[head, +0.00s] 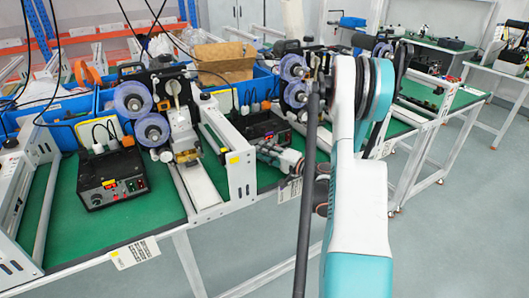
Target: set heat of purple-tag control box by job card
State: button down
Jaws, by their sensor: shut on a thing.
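A black control box (262,125) with a small red display stands on the green bench top, right of centre. My gripper (262,148) is at the lower front of this box. It is shut, and its tips meet the box face where a knob would sit, but the held part is too small and hidden to see clearly. A second black control box (112,178) with a yellow tag and a red display stands at the left.
Coding machines with purple-white reels (134,99) stand behind the boxes. A white upright frame (236,170) stands just left of my gripper. Blue bins and a cardboard box (224,62) are at the back.

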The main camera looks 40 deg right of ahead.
dwell(0.4)
jog(key=c, duration=1.4)
grip_release()
jog(key=shift+o, duration=0.2)
